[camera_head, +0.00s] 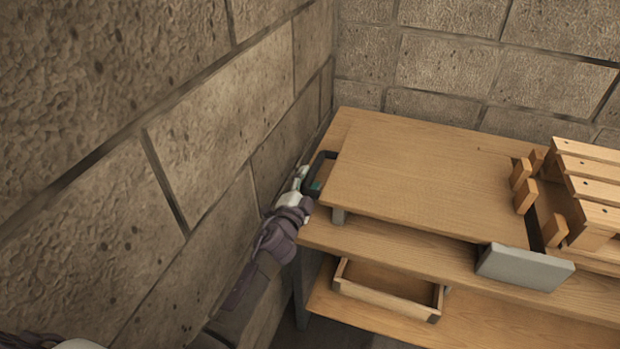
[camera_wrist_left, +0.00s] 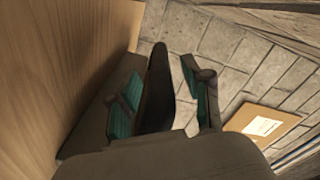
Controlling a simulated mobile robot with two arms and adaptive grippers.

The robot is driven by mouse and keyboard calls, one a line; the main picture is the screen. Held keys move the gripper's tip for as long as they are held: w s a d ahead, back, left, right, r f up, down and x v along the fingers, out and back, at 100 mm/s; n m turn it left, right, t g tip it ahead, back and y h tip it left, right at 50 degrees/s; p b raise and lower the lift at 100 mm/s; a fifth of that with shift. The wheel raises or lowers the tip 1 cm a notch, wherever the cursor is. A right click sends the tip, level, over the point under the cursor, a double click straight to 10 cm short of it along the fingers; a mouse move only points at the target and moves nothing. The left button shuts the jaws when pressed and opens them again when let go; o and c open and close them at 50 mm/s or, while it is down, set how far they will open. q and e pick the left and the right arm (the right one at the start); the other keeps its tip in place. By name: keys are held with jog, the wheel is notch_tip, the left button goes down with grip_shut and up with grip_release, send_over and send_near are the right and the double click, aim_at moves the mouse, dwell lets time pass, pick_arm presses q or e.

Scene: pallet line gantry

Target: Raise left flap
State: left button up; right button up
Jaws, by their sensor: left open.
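The left flap appears to be the flat wooden panel (camera_head: 425,180) lying level on the bench top in the head view. A wooden face, probably part of it, fills the left of the left wrist view (camera_wrist_left: 60,60). My left gripper (camera_head: 310,182) is at the panel's left edge, by the stone wall. In the left wrist view its teal-padded fingers (camera_wrist_left: 163,78) are apart. A dark rounded bar stands between or just behind them; I cannot tell whether it is a handle or touches the pads. My right gripper is out of view.
The bench (camera_head: 400,251) has an open drawer (camera_head: 390,289) below. A grey plate (camera_head: 525,267) sits at its front edge. Slatted wooden pallet parts (camera_head: 590,180) stand at right. A stone wall (camera_head: 220,120) is close on the left. A cardboard box (camera_wrist_left: 262,124) lies on the floor.

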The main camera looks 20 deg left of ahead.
pick_arm(q)
jog(key=shift+w, duration=0.7)
grip_shut()
